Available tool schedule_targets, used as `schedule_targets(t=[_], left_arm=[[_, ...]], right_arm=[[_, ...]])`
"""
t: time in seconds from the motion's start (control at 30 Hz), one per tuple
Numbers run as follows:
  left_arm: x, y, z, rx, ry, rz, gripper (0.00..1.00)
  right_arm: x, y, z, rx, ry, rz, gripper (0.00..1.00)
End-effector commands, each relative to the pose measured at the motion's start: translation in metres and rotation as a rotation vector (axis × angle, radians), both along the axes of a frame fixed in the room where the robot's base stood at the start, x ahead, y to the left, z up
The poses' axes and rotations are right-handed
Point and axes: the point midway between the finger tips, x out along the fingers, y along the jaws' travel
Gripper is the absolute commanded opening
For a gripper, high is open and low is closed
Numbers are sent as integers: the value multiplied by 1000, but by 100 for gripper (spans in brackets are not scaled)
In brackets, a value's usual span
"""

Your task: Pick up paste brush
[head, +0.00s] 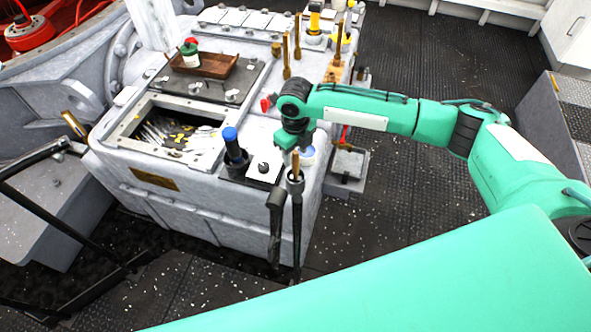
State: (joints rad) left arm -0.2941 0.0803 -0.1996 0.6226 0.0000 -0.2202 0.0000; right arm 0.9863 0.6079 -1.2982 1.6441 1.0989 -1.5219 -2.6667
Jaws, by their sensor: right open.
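My right gripper (294,148) points down over the near right corner of the grey machine housing (190,205). It is open, and I see nothing held in it. Just below it, a light wooden handle (295,164) stands upright in a dark holder. This may be the paste brush, but its bristles are hidden. A white and blue round container (307,157) sits right beside the gripper, partly covered by it. My left gripper is not in view.
A black cylinder with a blue top (231,140) stands left of the gripper. A brown tray (216,70) with a green-capped bottle (189,52) lies farther back. Brass levers (286,55) rise at the back. Black railing (40,155) is at left.

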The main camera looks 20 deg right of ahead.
Motion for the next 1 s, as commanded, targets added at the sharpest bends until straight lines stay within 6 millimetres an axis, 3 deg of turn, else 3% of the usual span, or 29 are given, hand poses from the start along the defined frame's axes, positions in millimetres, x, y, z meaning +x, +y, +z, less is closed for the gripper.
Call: schedule_targets(t=[0.1, 0.23, 0.53, 0.77, 1.0], left_arm=[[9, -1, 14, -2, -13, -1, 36], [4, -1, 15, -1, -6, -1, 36], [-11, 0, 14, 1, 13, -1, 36], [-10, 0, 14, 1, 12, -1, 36], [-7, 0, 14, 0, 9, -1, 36]], right_arm=[[-3, 0, -16, -2, 6, 0, 47], [-2, 0, -33, -2, 4, -1, 47], [-2, 0, -39, 0, 1, 0, 47], [-2, 0, -39, 0, 1, 0, 2], [-2, 0, -38, 0, 1, 0, 0]])
